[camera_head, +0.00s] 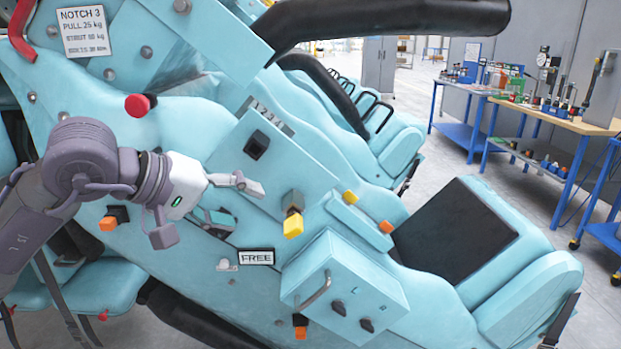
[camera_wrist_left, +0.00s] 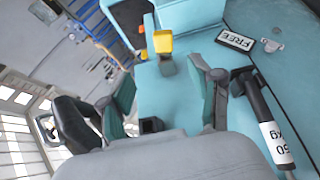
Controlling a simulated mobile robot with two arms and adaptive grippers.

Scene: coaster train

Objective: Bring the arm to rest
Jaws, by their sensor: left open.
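My left gripper (camera_head: 246,204) comes in from the left in the head view, in front of the light-blue coaster car (camera_head: 335,205). Its two fingers are spread apart with nothing between them. In the left wrist view the open fingers (camera_wrist_left: 160,72) also stand apart, with the blue panel behind. A yellow-tipped knob (camera_head: 293,228) is to the right of the fingers, apart from them; it also shows beyond the fingertips in the left wrist view (camera_wrist_left: 163,42). My right gripper is in neither view.
A FREE label (camera_head: 257,257) is below the gripper. A box with a metal handle (camera_head: 345,285) juts out at lower right. A red knob (camera_head: 138,105) is above my arm. A black bar with a white label (camera_wrist_left: 275,142) lies right of the fingers. Workbenches (camera_head: 555,122) stand far right.

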